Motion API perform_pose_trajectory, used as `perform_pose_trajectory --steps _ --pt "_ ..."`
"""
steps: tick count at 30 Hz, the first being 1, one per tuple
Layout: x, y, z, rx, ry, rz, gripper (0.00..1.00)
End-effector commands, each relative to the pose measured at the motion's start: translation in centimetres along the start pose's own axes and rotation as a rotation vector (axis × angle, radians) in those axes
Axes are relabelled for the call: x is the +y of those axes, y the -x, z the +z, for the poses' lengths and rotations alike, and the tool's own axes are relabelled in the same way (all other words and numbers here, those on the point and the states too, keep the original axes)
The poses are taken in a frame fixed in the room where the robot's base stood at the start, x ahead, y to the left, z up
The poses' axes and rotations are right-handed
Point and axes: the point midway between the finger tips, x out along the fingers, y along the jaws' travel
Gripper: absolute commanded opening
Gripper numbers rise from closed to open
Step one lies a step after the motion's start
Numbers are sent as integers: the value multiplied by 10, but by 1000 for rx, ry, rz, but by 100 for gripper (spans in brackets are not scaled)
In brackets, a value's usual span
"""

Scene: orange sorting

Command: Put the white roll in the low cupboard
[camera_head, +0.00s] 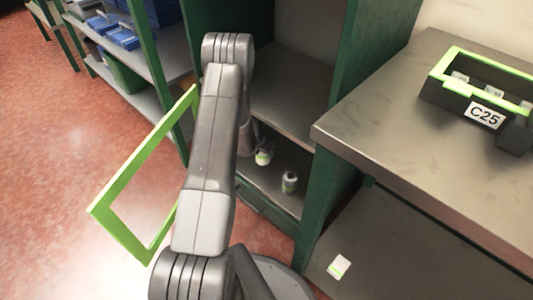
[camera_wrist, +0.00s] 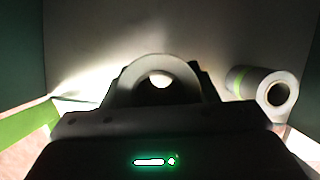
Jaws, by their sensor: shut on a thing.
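The white roll (camera_wrist: 138,75) is held in my gripper (camera_wrist: 158,92), with its round open end showing in the wrist view. A white roll with a green band also shows beside my arm in the head view (camera_head: 264,158); it seems to be the held one. My gripper is inside the low cupboard (camera_head: 268,194), just above or at its floor; I cannot tell if the roll touches it. My arm hides most of the gripper in the head view. The cupboard's green-framed door (camera_head: 129,238) stands open at the left.
A second white roll with a green band (camera_wrist: 244,80) lies to the right inside the cupboard, apart from the held one; it shows in the head view too (camera_head: 289,184). A shelf (camera_head: 290,110) is above. A metal table (camera_head: 400,130) with a bin marked C25 (camera_head: 484,116) stands right.

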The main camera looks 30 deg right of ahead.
Motion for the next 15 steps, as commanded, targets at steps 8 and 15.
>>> perform_pose_trajectory --steps 8,15 --pt "-4 -22 8 1 0 0 29" --pt "-4 -31 4 0 0 0 29"
